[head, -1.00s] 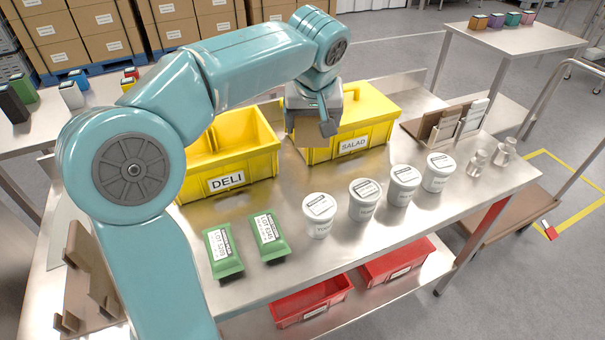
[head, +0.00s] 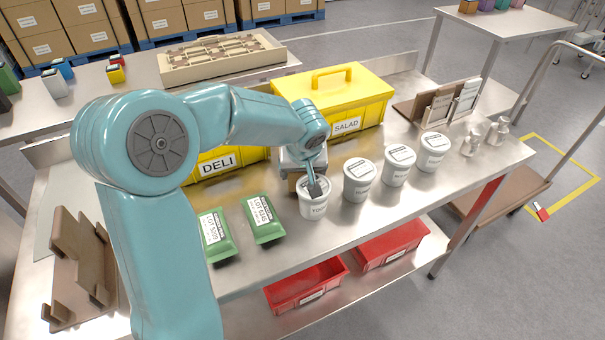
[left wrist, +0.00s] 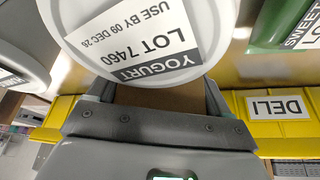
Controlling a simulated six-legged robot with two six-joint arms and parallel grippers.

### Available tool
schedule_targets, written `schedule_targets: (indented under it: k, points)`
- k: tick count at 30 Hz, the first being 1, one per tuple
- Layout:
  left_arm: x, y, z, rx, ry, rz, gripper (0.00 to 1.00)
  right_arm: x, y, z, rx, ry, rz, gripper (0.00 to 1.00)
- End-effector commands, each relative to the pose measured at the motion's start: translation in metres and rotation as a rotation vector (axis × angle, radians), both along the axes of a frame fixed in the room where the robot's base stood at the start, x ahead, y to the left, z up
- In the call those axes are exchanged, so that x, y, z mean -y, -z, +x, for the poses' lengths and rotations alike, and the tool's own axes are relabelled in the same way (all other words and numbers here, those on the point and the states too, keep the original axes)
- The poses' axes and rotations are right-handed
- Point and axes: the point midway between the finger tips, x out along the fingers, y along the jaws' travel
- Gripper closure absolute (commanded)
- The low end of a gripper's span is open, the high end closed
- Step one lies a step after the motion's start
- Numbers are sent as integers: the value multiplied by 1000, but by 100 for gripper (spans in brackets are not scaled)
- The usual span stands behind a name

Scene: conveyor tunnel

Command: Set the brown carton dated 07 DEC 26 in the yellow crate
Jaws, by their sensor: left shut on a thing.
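My left gripper (head: 303,180) is low over the steel table, behind the nearest yogurt tub (head: 314,207). It is shut on a brown carton (head: 292,185), mostly hidden; in the left wrist view brown card (left wrist: 160,98) shows between the jaws. No date on it is readable. The yogurt tub's lid (left wrist: 140,35) reads LOT 7460, USE BY 09 DEC 26, and covers part of the carton there. The yellow crate marked DELI (head: 248,156) is largely behind my arm. The yellow box marked SALAD (head: 358,88) has a handled lid on. My right gripper is not in view.
More white tubs (head: 397,166) stand to the right, then small metal items (head: 498,130). Two green packs (head: 264,219) lie left of the tubs. Brown racks stand at the left (head: 75,262) and right (head: 425,102). Red bins (head: 306,287) sit on the lower shelf.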

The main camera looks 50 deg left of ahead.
Motion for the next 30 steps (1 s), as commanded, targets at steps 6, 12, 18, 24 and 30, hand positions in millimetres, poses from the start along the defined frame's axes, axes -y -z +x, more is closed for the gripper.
schedule_targets:
  k: [6, 12, 18, 24, 30]
  points:
    - [-1, 9, 1, 4, 0, 1, 76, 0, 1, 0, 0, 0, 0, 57]
    - [-1, 11, 1, 4, 0, 1, 76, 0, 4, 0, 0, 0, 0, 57]
    - [0, 12, 0, 1, 0, 0, 0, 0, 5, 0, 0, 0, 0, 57]
    - [0, 11, 0, 1, 0, 0, 0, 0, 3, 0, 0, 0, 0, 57]
    - [6, -13, -4, 6, 0, 2, 0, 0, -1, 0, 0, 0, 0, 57]
